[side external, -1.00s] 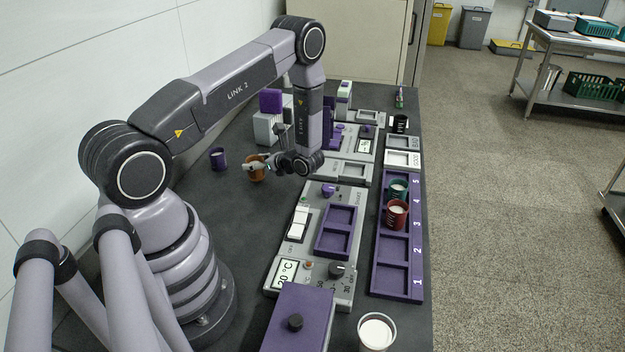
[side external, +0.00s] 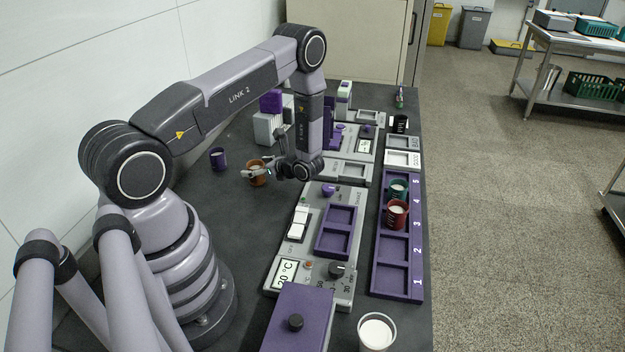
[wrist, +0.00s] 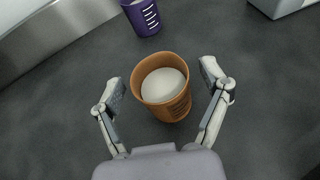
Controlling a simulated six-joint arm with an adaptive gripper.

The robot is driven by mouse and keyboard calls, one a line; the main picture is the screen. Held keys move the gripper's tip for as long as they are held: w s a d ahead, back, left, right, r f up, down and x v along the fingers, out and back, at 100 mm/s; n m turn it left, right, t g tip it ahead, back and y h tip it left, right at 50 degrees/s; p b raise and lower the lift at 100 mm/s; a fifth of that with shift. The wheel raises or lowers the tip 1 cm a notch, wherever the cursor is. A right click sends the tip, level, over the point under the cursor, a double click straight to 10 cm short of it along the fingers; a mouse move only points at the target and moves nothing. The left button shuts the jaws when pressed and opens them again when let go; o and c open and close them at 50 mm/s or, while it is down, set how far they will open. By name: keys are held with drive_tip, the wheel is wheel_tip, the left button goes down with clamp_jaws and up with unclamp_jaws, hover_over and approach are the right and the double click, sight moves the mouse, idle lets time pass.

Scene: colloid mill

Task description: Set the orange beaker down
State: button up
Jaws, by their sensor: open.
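The orange beaker (side external: 258,175) stands upright on the dark bench, left of the machine panels. In the wrist view the orange beaker (wrist: 161,88) holds a white substance and has dark marks on its side. My gripper (wrist: 166,82) is open, with one finger on each side of the beaker and a visible gap to both. In the side view my gripper (side external: 258,170) is low beside the beaker, and its fingers partly overlap it.
A purple beaker (side external: 219,158) stands to the left, also in the wrist view (wrist: 142,18). A purple numbered rack (side external: 390,282) holds a green beaker (side external: 397,190) and a red beaker (side external: 397,214). A white-filled cup (side external: 376,333) stands at the front. Bare bench lies around the orange beaker.

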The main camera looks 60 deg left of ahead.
drive_tip(key=v, duration=1.2)
wheel_tip(320, 180, up, 9)
drive_tip(key=d+n+h, duration=0.2)
drive_tip(key=n, duration=0.1)
drive_tip(key=s+d+r+n+t+h, duration=0.1)
drive_tip(key=s+d+r+n+h, duration=0.1)
drive_tip(key=r, duration=0.4)
drive_tip(key=s+d+r+n+h, duration=0.1)
drive_tip(key=d+r+n, duration=0.15)
drive_tip(key=r, duration=0.25)
drive_tip(key=s+d+r+n+t+h, duration=0.6)
drive_tip(key=s+d+r+t, duration=0.3)
drive_tip(key=s+d+r, duration=0.3)
drive_tip(key=s+r+h, duration=0.1)
drive_tip(key=s, duration=0.2)
drive_tip(key=shift+r+t+h, duration=0.25)
drive_tip(key=shift+t+h, duration=0.05)
